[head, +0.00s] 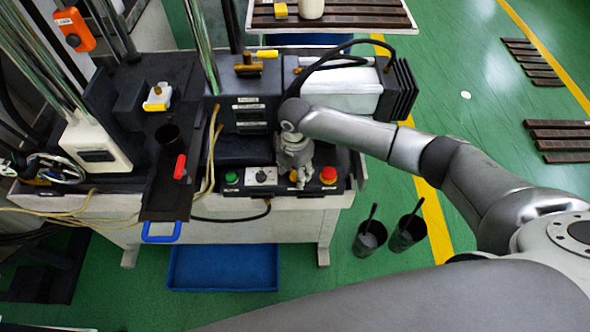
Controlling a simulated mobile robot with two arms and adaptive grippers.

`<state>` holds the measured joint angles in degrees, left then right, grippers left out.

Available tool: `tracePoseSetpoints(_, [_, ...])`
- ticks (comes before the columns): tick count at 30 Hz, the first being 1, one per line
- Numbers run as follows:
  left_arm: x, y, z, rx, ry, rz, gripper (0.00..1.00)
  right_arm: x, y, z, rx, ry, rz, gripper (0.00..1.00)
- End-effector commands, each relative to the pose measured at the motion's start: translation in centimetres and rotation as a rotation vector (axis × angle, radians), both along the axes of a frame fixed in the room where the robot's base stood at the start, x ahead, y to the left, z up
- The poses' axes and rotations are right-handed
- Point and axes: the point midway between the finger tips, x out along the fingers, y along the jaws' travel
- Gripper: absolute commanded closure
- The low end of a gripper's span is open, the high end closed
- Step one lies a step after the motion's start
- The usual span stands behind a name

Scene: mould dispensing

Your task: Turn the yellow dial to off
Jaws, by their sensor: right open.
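A control panel runs along the front edge of the machine. On it, a small yellow dial (293,176) sits between a black knob on a white plate (262,175) and a red button (328,174). My right gripper (297,166) reaches in from the right, pointing down at the dial and covering most of it. The gripper is open; I cannot tell whether its fingers touch the dial. The dial's pointing direction and its markings are hidden or too small to read. My left gripper is out of view.
A green button (231,177) is at the panel's left. A red handle (180,167) stands left of it, near tan cables. A black cable arches over the white block (340,92) behind my wrist. Two dark cups (369,238) and a blue tray (222,268) are on the floor.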

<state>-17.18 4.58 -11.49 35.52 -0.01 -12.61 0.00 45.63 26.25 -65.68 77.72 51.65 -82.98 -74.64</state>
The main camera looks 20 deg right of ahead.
Motion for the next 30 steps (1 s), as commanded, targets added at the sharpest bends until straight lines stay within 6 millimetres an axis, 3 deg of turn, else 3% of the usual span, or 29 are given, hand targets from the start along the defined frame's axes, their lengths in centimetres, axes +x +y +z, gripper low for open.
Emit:
tracePoseSetpoints(8, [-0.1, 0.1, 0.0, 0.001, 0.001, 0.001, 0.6, 0.1, 0.0, 1.0, 0.001, -0.002, 0.0, 0.51])
tracePoseSetpoints(21, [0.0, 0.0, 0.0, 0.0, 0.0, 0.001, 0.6, 0.1, 0.0, 9.7, 0.001, -0.003, 0.001, 0.51])
tracePoseSetpoints(30, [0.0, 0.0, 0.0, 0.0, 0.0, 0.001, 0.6, 0.0, 0.0, 12.0, 0.0, -0.001, 0.0, 0.51])
